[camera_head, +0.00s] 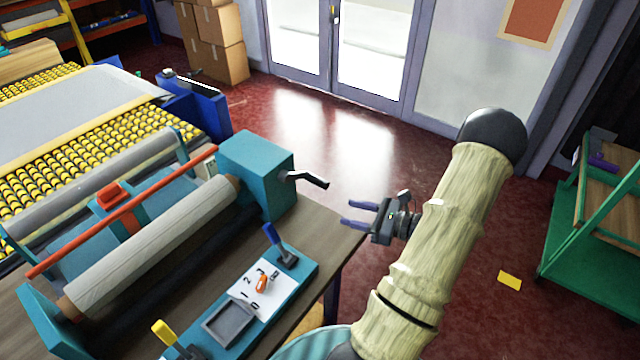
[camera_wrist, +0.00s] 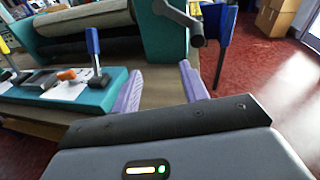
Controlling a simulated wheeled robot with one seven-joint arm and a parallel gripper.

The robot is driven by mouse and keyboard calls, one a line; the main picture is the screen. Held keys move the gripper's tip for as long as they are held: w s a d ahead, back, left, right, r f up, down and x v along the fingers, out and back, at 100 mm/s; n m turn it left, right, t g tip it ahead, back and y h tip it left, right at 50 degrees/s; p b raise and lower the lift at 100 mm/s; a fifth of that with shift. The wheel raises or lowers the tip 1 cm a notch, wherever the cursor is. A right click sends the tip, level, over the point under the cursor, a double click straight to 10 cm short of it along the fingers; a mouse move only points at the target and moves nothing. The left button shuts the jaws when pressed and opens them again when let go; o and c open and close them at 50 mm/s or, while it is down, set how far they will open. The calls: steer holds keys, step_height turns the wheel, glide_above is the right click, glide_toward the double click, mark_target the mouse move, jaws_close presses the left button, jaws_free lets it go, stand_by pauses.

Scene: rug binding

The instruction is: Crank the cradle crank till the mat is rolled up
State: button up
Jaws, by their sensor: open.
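The cradle crank (camera_head: 305,179) is a dark bent handle on the right side of a teal box (camera_head: 262,165) at the end of the cradle. It also shows at the top of the wrist view (camera_wrist: 178,14), ahead of the fingers. A light grey roll (camera_head: 150,245) lies between the teal end pieces; I cannot tell if it is the mat. A flat grey sheet with tan edges (camera_head: 75,108) lies on yellow rollers behind. My gripper (camera_head: 346,213) is open and empty, to the right of and nearer than the crank, apart from it. Its purple fingers show in the wrist view (camera_wrist: 160,68).
A teal panel (camera_head: 208,350) with a blue lever (camera_head: 272,236), a yellow lever (camera_head: 165,333) and an orange pointer (camera_head: 262,284) lies on the brown table (camera_head: 330,232). A green cart (camera_head: 585,245) stands at right. Red floor is open beyond the gripper.

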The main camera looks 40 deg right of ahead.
mark_target(320, 182)
steer(key=d+m+t+h, duration=0.1)
steer(key=s+d+m+h, duration=0.1)
steer(key=d, duration=0.1)
steer(key=d+m+t, duration=0.1)
steer(key=d, duration=0.1)
steer(key=shift+s+f+t+h, duration=0.3)
steer(key=shift+f+h, duration=0.05)
steer(key=shift+h, duration=0.05)
steer(key=shift+w, duration=0.1)
steer(key=p+x, duration=0.2)
steer(key=x, duration=1.5)
steer(key=shift+w+a, duration=0.1)
jaws_close()
